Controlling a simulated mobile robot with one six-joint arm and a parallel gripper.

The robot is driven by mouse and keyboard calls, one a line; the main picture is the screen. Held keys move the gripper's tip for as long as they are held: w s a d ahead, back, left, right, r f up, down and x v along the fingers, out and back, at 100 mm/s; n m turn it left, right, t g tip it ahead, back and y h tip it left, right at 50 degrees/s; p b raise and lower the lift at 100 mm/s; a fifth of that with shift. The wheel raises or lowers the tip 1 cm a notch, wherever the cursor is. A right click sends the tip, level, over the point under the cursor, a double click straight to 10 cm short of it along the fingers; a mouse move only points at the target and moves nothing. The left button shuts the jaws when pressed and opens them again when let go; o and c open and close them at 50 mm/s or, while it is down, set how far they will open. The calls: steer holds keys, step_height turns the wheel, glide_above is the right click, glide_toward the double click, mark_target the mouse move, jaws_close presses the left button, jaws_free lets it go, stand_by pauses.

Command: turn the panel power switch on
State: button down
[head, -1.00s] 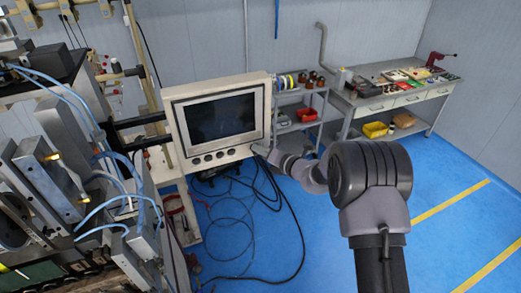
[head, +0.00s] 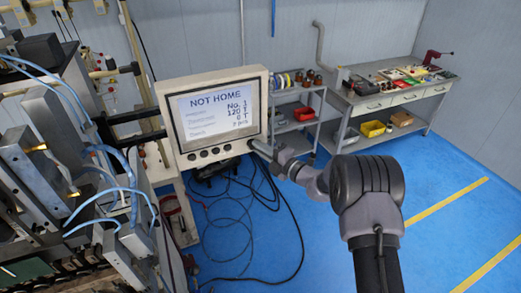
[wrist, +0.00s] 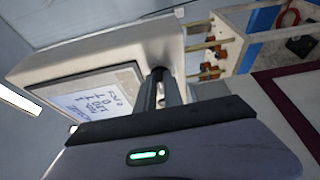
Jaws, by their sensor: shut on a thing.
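The control panel (head: 262,118) is a cream box with a lit screen (head: 215,113) reading "NOT HOME" and several lines of text and numbers. Dark round knobs (head: 203,153) line its lower edge. My gripper (head: 256,145) is at the panel's lower right corner, shut on the power switch, which the fingers hide. In the wrist view the dark fingers (wrist: 165,88) meet the face of the panel (wrist: 110,50) beside the lit screen (wrist: 100,100). The switch's own position cannot be seen.
The winder's metal blocks and blue hoses (head: 100,165) fill the left side. Black cables (head: 285,235) lie on the blue floor below the panel. A grey shelf (head: 300,125) and a workbench (head: 395,98) stand at the back right. The right floor is clear.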

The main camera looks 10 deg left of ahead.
steer(key=shift+a+r, duration=0.1)
steer(key=shift+r, duration=0.15)
stand_by(0.3)
steer(key=c, duration=1.5)
jaws_free()
steer(key=shift+o, duration=0.2)
steer(key=shift+w+a+f, duration=0.1)
steer(key=shift+a+f, duration=0.1)
steer(key=shift+a, duration=0.05)
steer(key=shift+d, duration=0.15)
steer(key=shift+d, duration=0.15)
steer(key=b+v, duration=0.1)
steer(key=v, duration=1.6)
steer(key=shift+f+b, duration=0.15)
steer(key=shift+b, duration=0.2)
